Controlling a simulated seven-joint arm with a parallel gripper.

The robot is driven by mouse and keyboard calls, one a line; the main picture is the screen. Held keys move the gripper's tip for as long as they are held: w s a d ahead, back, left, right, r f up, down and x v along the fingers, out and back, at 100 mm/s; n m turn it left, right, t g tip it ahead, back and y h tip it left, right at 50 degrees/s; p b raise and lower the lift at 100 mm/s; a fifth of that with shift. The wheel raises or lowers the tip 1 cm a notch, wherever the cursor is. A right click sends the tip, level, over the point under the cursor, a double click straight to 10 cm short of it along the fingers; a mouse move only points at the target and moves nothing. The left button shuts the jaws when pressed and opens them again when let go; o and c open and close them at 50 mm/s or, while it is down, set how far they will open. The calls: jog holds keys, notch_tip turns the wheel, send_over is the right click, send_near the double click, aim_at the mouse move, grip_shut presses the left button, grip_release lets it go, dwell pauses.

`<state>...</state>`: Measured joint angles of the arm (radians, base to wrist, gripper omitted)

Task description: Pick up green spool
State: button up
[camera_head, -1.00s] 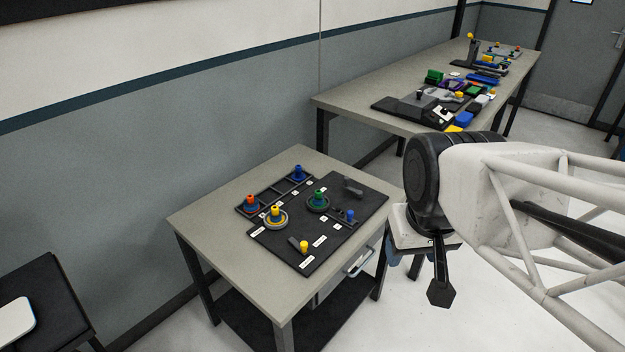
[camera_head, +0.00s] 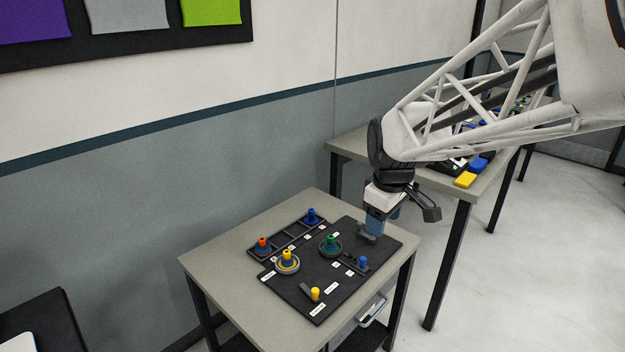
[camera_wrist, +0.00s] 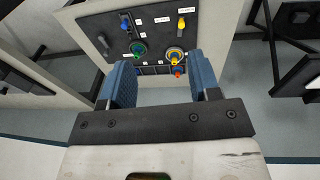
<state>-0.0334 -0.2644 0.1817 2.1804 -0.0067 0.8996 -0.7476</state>
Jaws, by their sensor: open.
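The green spool (camera_head: 331,242) stands upright on a round grey base on the black board (camera_head: 300,291), near the board's middle. In the wrist view the green spool (camera_wrist: 137,48) shows beyond my left finger, upper left of centre. My gripper (camera_head: 371,232) is above the right back part of the board, to the right of the green spool and apart from it. In the wrist view my gripper (camera_wrist: 163,82) has its two blue fingers wide apart with nothing between them in contact.
A small blue peg (camera_head: 363,262) and yellow peg (camera_head: 315,294) stand in front. A longer table (camera_head: 350,149) is behind.

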jog(key=w+a+f+n, duration=0.2)
jog(key=w+f+n, duration=0.2)
jog(key=w, duration=0.5)
jog(key=w+a+f+n, duration=0.1)
jog(key=w+f+n, duration=0.25)
jog(key=w, duration=0.65)
jog(key=n+g, duration=0.2)
jog(key=n, duration=0.5)
send_over(331, 236)
jog(key=f, duration=1.5)
jog(key=shift+s+d+f, duration=0.1)
jog(key=shift+s+f, duration=0.15)
jog(key=shift+f, duration=0.1)
jog(key=shift+w+f+n, duration=0.35)
jog(key=shift+f, duration=0.15)
jog(key=shift+f, duration=1.25)
jog(key=shift+f, duration=2.65)
